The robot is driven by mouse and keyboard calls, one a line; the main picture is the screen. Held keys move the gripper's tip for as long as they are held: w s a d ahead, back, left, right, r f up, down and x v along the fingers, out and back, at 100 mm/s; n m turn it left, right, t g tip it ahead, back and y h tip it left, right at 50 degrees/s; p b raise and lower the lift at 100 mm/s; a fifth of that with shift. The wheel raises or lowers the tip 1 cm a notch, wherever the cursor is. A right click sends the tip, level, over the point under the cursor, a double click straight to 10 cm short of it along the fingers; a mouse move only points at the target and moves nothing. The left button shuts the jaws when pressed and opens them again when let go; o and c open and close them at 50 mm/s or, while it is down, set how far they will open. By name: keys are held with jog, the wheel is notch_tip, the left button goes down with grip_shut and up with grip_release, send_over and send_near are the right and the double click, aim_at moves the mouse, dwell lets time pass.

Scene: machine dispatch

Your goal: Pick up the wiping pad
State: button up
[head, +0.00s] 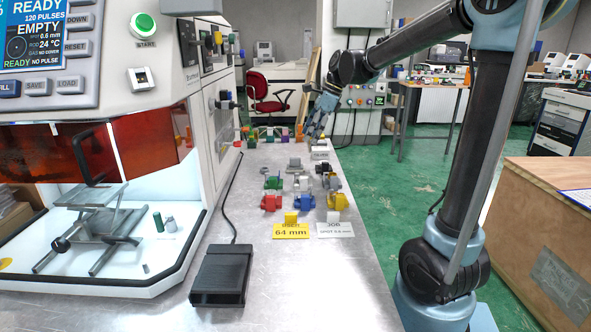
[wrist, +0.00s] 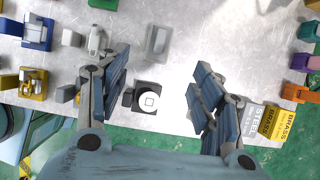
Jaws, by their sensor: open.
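My gripper (wrist: 162,78) is open and empty, its two blue-padded fingers spread wide in the wrist view. In the head view my gripper (head: 316,122) hangs over the far end of the metal bench. Between the fingers in the wrist view lies a small black square block with a white round top (wrist: 148,101), nearer the left finger and apart from both. It may be the wiping pad, but I cannot tell for sure. A grey rectangular piece with a recess (wrist: 158,40) lies just beyond it.
Colored fixtures (head: 271,201) stand in rows on the metal bench (head: 300,285). Brass and steel label boxes (wrist: 279,122) lie right of my gripper in the wrist view. A black pedal (head: 219,276) is at the front, beside the machine (head: 212,90). Green floor lies beyond the bench edge.

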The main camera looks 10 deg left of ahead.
send_over(295, 166)
jog(key=w+d, duration=0.2)
jog(key=d, duration=0.1)
jog(key=f, duration=0.6)
jog(key=shift+s+a+f, duration=0.15)
jog(key=shift+s+a, duration=0.05)
jog(key=shift+a, duration=0.05)
jog(key=shift+a+x, duration=0.15)
jog(key=shift+x, duration=1.2)
jog(key=shift+a+x, duration=0.15)
jog(key=shift+x, duration=1.15)
jog(key=shift+s, duration=0.1)
jog(key=c, duration=1.2)
jog(key=shift+r, duration=0.25)
